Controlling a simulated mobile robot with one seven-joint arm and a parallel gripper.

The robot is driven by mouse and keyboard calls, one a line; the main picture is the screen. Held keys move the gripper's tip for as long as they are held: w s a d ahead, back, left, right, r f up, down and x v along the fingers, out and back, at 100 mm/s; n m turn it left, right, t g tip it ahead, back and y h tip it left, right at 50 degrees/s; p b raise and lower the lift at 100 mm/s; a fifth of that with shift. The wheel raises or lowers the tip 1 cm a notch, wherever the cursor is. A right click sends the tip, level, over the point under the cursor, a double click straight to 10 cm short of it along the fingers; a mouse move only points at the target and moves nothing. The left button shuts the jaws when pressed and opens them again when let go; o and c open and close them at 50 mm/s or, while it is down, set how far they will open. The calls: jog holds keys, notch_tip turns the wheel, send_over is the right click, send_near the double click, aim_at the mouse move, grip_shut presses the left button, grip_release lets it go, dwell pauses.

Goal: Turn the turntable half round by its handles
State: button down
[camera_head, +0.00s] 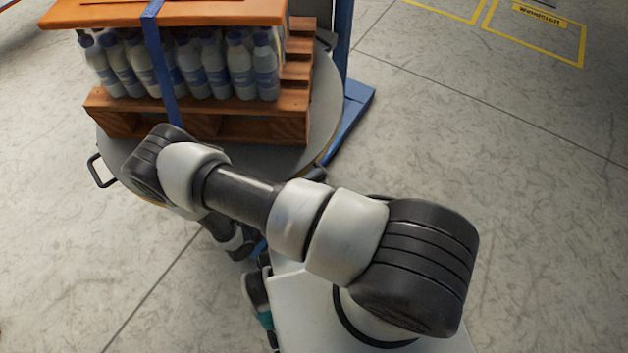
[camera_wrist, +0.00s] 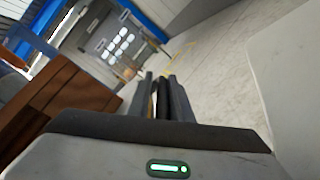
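The turntable (camera_head: 325,100) is a round grey plate that carries a loaded wooden pallet. One dark handle (camera_head: 100,172) sticks out from its left rim and nothing touches it. My arm crosses the front of the turntable and hides part of its near rim. Any handle there is hidden. In the head view my gripper is hidden behind or below my arm. In the wrist view the dark fingers of my gripper (camera_wrist: 163,97) point away, close together, beside the pallet. A dark strip shows between them. I cannot tell whether it is a handle bar or part of the fingers.
The wooden pallet (camera_head: 210,126) holds several blue-capped bottles (camera_head: 190,65) under an orange board (camera_head: 200,12), with a blue strap. A blue post with a foot (camera_head: 350,125) stands right behind the turntable. Open floor (camera_head: 500,140) lies to the right and at the lower left.

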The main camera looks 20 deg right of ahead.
jog(key=c, duration=1.8)
grip_release()
jog(key=shift+s+f, duration=0.2)
jog(key=shift+f, duration=0.3)
jog(key=shift+o, duration=0.2)
jog(key=shift+r, duration=0.1)
jog(key=shift+w+r, duration=0.1)
jog(key=v, duration=1.7)
jog(key=shift+a+r+p, duration=0.2)
jog(key=shift+p, duration=0.1)
